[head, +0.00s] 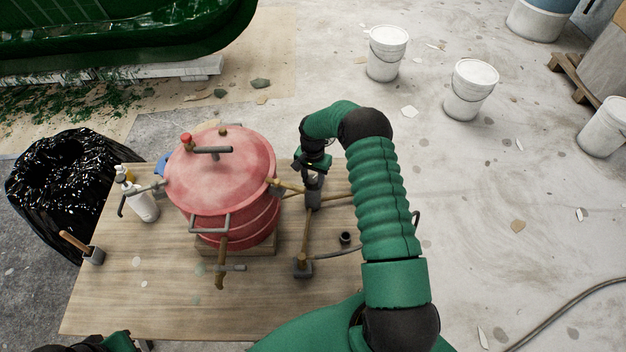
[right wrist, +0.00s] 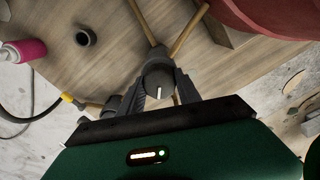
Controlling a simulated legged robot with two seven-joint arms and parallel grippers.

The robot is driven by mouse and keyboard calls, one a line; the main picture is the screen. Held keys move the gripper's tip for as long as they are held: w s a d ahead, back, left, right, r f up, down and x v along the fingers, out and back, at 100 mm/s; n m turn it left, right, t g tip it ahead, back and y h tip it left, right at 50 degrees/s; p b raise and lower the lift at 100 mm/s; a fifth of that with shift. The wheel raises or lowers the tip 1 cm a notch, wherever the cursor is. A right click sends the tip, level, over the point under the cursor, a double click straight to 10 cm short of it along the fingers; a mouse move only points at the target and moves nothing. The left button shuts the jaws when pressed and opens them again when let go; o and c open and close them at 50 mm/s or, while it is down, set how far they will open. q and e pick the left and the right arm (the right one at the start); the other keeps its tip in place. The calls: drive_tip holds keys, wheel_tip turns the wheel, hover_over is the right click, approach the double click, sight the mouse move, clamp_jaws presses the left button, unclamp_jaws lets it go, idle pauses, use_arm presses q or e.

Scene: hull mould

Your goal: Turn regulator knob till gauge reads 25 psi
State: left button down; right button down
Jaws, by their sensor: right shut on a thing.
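The regulator knob (right wrist: 160,82) is round and dark with a white index line, in the middle of the right wrist view. My right gripper (right wrist: 160,92) is shut on it, one grey finger on each side. In the head view my right gripper (head: 314,176) is at the regulator, just right of the red pressure pot, and largely hides the knob. Brass-coloured pipes (right wrist: 188,35) meet at the regulator. I cannot make out a gauge face or a reading in either view. My left gripper is not clearly in view.
The red pot (head: 215,175) stands on a wooden table (head: 150,285). A white bottle (head: 141,203), a brush in a cup (head: 93,255) and a small black cup (head: 345,238) are on it. A black bag (head: 60,180) stands left; white buckets (head: 470,90) stand on the floor.

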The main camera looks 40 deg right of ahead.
drive_tip(key=n, duration=0.4)
drive_tip(key=shift+s+a+f+b, duration=0.1)
drive_tip(key=shift+a+f+b, duration=0.15)
drive_tip(key=shift+b, duration=0.15)
drive_tip(key=shift+s+n, duration=0.1)
drive_tip(key=shift+n, duration=1.9)
drive_tip(key=shift+s, duration=0.1)
drive_tip(key=c, duration=1.2)
unclamp_jaws()
drive_tip(key=o, duration=0.4)
drive_tip(key=shift+r, duration=0.1)
drive_tip(key=shift+c, duration=0.2)
drive_tip(key=shift+d, duration=0.1)
drive_tip(key=shift+w+r, duration=0.1)
drive_tip(key=shift+w, duration=0.1)
